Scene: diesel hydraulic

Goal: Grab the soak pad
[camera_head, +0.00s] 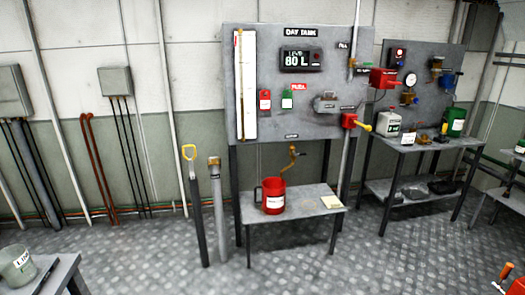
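A small flat cream-coloured square, which looks like the soak pad (331,202), lies near the right end of the low grey table (300,211) in front of the day tank panel. Its top is uncovered, with bare tabletop to its left. A red jug (272,196) with a white label stands on the same table, left of the pad and apart from it. My gripper is not in view.
A yellow-handled pole (195,205) and a grey pipe (216,205) stand left of the table. A workbench (432,143) with containers stands to the right. The patterned floor (345,270) in front is clear.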

